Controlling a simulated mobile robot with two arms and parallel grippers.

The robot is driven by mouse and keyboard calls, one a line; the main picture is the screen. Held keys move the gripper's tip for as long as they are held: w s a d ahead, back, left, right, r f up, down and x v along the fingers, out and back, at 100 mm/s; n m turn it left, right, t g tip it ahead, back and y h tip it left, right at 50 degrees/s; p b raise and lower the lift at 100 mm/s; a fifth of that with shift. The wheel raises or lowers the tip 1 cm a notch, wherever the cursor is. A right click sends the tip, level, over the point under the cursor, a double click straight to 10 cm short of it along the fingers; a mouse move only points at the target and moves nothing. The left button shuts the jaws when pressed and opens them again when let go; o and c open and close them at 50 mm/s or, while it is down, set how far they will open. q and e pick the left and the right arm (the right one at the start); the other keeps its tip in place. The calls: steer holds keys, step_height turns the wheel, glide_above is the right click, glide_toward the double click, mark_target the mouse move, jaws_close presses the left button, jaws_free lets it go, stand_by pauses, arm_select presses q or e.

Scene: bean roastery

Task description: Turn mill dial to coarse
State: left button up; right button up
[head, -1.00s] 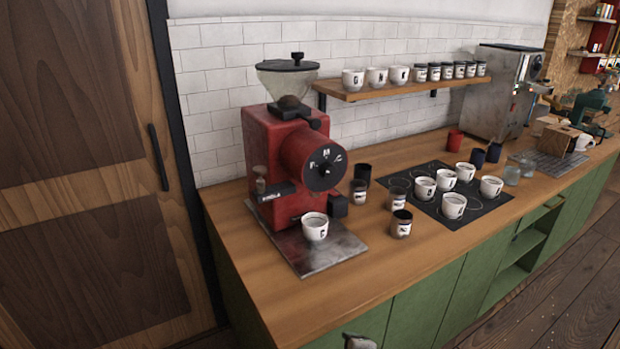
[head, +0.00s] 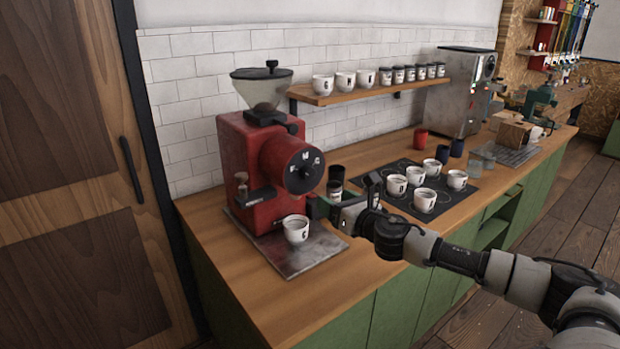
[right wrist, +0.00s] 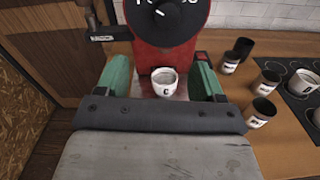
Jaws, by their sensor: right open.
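The mill (head: 240,160) is a red grinder with a clear hopper on top. Its black round dial (head: 304,172) faces front and is lettered F at left, M at top and C at right; I cannot read its setting surely. The dial (right wrist: 172,14) is cut off at the top of the right wrist view. My right gripper (head: 340,202) is in front of the mill, below and right of the dial and apart from it. In the right wrist view its green fingers (right wrist: 162,76) are spread with nothing held between them. My left gripper is out of view.
A white cup (head: 296,229) stands on the mill's metal base plate (head: 290,262). Dark jars and a black hob (head: 458,199) with several cups lie to the right. A wall shelf (head: 345,93) holds cups and jars. The counter's front left is clear.

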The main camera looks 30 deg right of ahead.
mark_target(311, 176)
steer(key=shift+n, duration=0.7)
steer(key=w+p, duration=0.1)
steer(key=w, duration=0.2)
steer(key=w+r+p, duration=0.1)
steer(key=w, duration=0.2)
steer(key=w+p, duration=0.1)
steer(key=w, duration=0.2)
steer(key=shift+w+d+r, duration=0.25)
steer(key=shift+d+r, duration=0.05)
steer(key=shift+w+f+p, duration=0.1)
steer(key=shift+w+p, duration=0.2)
steer(key=shift+w, duration=0.45)
steer(key=c, duration=0.9)
